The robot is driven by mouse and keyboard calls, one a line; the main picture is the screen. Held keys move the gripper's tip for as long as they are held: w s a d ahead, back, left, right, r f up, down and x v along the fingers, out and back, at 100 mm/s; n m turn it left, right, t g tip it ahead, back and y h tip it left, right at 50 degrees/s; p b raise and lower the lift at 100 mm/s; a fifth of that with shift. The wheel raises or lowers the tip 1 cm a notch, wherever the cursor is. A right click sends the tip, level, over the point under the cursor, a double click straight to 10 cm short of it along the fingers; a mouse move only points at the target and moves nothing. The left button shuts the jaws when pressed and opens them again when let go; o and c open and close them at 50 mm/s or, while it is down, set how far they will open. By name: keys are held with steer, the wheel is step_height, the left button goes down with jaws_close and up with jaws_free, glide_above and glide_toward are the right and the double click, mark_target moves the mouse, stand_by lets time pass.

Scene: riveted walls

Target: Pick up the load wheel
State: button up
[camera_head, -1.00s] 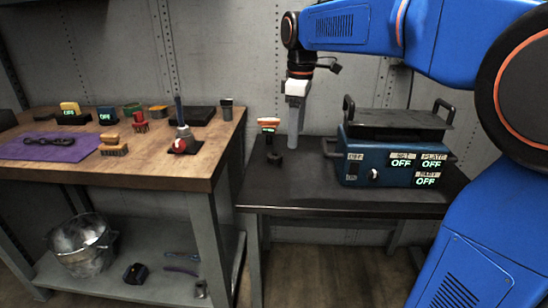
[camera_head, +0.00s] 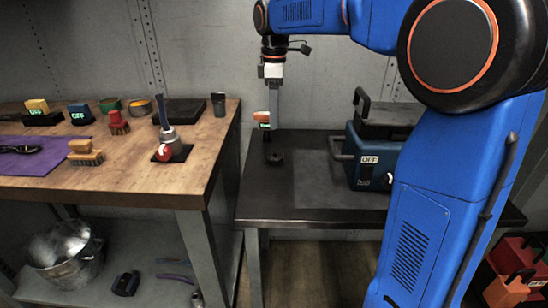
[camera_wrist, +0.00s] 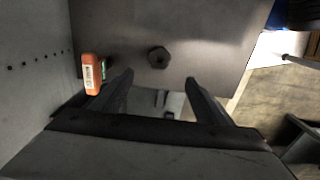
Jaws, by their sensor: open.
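A small black round piece with a raised centre, which I take to be the load wheel (camera_head: 274,157), lies on the dark table (camera_head: 265,200) near its left edge. It also shows in the wrist view (camera_wrist: 158,57), just beyond the fingertips and roughly centred between them. My gripper (camera_head: 272,128) points down above the piece in the head view, apart from it. In the wrist view its two fingers (camera_wrist: 158,80) are spread with nothing between them.
The wooden bench (camera_head: 200,165) with brushes stands left. The front of the dark table is clear.

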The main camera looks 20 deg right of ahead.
mark_target(275, 152)
step_height(275, 152, down, 14)
steer(key=shift+d+f, duration=0.1)
steer(key=shift+f, duration=0.1)
stand_by(0.5)
steer(key=shift+c, duration=0.3)
steer(key=c, duration=1.3)
steer(key=shift+r, duration=0.15)
